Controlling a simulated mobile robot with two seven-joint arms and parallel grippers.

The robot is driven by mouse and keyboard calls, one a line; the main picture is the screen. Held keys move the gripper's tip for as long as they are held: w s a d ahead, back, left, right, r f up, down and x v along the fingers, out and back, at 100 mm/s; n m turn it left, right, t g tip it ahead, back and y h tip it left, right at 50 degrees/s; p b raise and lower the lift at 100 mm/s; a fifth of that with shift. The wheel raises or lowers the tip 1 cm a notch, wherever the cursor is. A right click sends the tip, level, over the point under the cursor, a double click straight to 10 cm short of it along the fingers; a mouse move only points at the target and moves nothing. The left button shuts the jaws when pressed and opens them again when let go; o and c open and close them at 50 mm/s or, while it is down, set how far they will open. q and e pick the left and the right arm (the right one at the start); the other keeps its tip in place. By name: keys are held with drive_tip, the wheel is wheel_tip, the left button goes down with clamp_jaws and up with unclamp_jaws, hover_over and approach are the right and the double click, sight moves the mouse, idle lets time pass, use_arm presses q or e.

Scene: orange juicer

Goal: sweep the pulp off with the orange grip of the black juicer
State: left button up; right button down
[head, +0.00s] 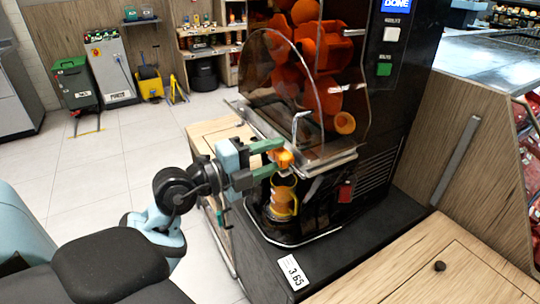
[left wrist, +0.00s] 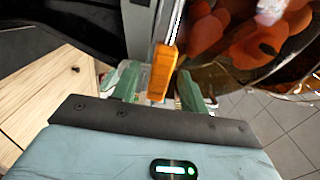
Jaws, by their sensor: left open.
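The black juicer (head: 385,140) stands on the counter, with oranges behind its clear cover (head: 285,85). Its orange grip (head: 284,158) sits at the front, below the cover. It also shows in the left wrist view as an orange block (left wrist: 162,72) on a pale bar. My left gripper (head: 274,160) is open with its green fingers on either side of the grip. In the left wrist view, the fingers (left wrist: 160,90) stand apart left and right of it. I cannot tell whether they touch it. Pulp cannot be made out. My right gripper is not in view.
A yellow-orange container (head: 283,198) stands in the juicer's bay under my left gripper. A price tag reading 3.65 (head: 292,272) is on the black base's front. A wooden counter (head: 440,270) is at the right. Open tiled floor lies left.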

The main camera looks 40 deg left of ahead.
use_arm(q)
clamp_jaws()
idle(0.3)
